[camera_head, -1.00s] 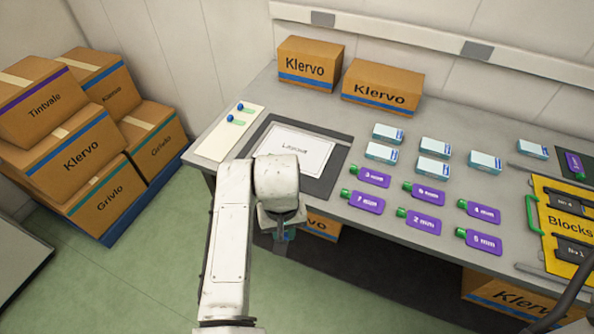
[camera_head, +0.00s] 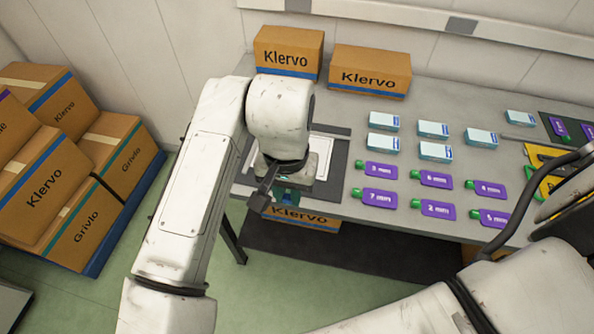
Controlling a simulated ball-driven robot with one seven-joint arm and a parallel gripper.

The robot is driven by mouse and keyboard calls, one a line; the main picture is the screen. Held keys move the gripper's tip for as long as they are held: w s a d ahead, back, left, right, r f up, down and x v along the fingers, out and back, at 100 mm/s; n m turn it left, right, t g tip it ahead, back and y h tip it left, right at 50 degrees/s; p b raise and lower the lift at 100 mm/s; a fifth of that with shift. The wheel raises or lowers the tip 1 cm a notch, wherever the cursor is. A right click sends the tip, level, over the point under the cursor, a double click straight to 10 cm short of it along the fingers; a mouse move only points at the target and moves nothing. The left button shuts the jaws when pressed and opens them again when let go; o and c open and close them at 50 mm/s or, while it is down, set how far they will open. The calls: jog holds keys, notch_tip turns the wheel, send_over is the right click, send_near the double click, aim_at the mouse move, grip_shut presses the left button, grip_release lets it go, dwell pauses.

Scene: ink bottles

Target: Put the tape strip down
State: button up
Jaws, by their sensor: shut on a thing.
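My gripper (camera_head: 280,192) hangs in front of the dark mat (camera_head: 333,184) at the left part of the bench, seen mostly from behind and above. It is shut on the tape strip (camera_head: 288,197), of which only a small teal-green and blue bit shows under the jaws. The arm and wrist hide the rest of the strip. A white sheet (camera_head: 325,146) on the mat is partly covered by my wrist. I cannot tell how high the strip is above the bench.
Two Klervo boxes (camera_head: 288,55) (camera_head: 368,72) stand at the back. Stacked cartons (camera_head: 45,180) are on the left. The yellow Blocks board (camera_head: 540,160) is partly hidden by my body.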

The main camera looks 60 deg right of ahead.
jog(key=w+d+f+p, duration=0.1)
jog(key=d+f, duration=0.1)
jog(key=d, duration=0.1)
jog(key=w+d+f, duration=0.1)
jog(key=d+f, duration=0.2)
jog(key=d, duration=0.1)
jog(key=w+d+f+p, duration=0.1)
jog(key=d+f, duration=0.2)
jog(key=d, duration=0.1)
jog(key=shift+w+d+f+p, duration=0.1)
jog(key=shift+w+p, duration=0.15)
jog(key=shift+p, duration=0.1)
jog(key=shift+d+f, duration=0.35)
jog(key=shift+f, duration=0.15)
jog(key=shift+f+p, duration=0.55)
jog(key=shift+f, duration=1.05)
jog(key=shift+f, duration=0.2)
jog(key=o, duration=0.7)
jog(key=shift+w+r, duration=0.1)
